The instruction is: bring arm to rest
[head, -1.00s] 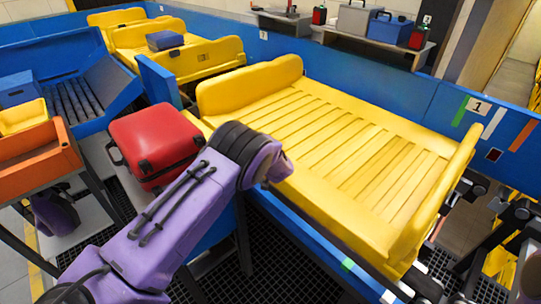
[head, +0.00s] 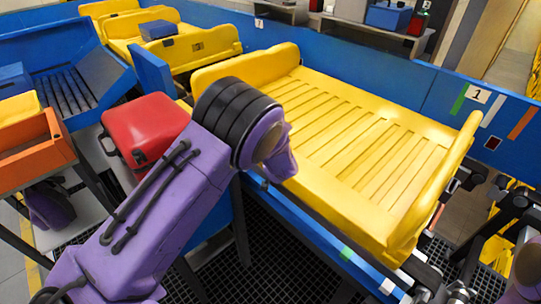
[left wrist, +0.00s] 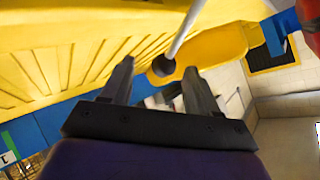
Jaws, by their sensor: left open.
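My left arm (head: 165,215), purple with a black ribbed joint, reaches in from the lower left in the head view. Its end is in front of the near left corner of the large yellow tray (head: 345,135). The left gripper is hidden there. In the left wrist view my left gripper (left wrist: 157,78) has its two dark fingers apart, with nothing held between them. The yellow tray (left wrist: 60,50) lies beyond the fingers in that view. My right gripper is not in view.
A red suitcase (head: 145,130) lies just left of my arm. An orange bin (head: 35,150) stands at the far left. A smaller yellow tray (head: 200,50) at the back carries a blue-grey case (head: 159,30). The large tray is empty. A blue wall (head: 390,75) runs behind it.

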